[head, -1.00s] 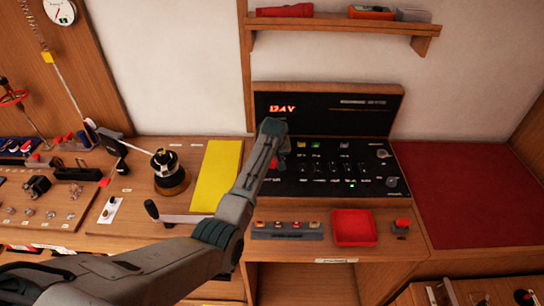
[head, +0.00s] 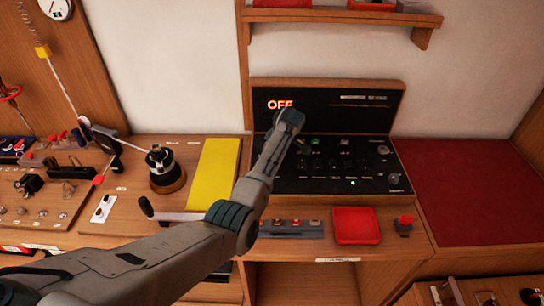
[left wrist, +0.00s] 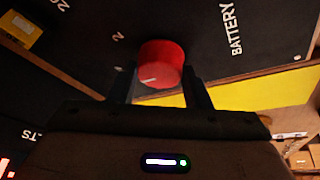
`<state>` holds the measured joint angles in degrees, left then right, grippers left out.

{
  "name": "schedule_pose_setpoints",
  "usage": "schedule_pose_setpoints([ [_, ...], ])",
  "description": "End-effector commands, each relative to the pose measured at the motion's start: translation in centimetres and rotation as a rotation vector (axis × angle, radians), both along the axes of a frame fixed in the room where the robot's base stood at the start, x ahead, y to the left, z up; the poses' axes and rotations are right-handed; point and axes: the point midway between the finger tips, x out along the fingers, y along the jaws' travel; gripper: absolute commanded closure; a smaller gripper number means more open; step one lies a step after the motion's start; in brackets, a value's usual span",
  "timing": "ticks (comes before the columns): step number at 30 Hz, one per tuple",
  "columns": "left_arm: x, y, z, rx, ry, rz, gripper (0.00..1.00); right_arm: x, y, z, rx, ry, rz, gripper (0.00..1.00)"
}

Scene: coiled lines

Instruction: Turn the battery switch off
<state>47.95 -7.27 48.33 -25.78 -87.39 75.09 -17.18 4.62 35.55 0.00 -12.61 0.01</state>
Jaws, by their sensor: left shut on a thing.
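The battery switch (left wrist: 160,66) is a round red knob with a white mark, on a black panel lettered BATTERY in the left wrist view. My left gripper (left wrist: 159,82) is shut on this knob, one finger on each side. The knob's white mark points to the lower left of that view. In the head view my left arm reaches over the left part of the black panel (head: 330,186) and hides the knob and fingers. The display (head: 281,104) above the panel reads OFF in red. My right gripper is not in view.
A yellow sheet (head: 214,172) and a black winch (head: 164,168) lie left of the panel. A red tray (head: 356,226) and a red button (head: 405,222) stand in front. A dark red surface (head: 465,190) at the right is clear. A shelf (head: 350,15) hangs above.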

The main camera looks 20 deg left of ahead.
Motion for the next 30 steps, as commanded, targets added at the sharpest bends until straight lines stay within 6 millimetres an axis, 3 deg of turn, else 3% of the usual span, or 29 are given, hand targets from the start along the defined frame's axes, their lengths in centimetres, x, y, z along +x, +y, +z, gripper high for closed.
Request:
schedule_pose_setpoints([
  [17,0.09,-0.05,0.14,-0.001,-0.002,0.035,0.79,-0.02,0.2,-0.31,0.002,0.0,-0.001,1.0],
  [18,0.09,-0.04,0.15,-0.001,-0.002,0.035,0.55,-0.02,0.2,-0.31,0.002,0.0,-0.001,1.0],
  [21,0.09,-0.05,0.14,-0.001,-0.002,0.035,0.35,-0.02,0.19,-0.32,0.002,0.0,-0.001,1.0],
  [30,0.04,-0.08,0.13,-0.001,-0.001,0.035,0.35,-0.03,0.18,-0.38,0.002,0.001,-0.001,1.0],
])
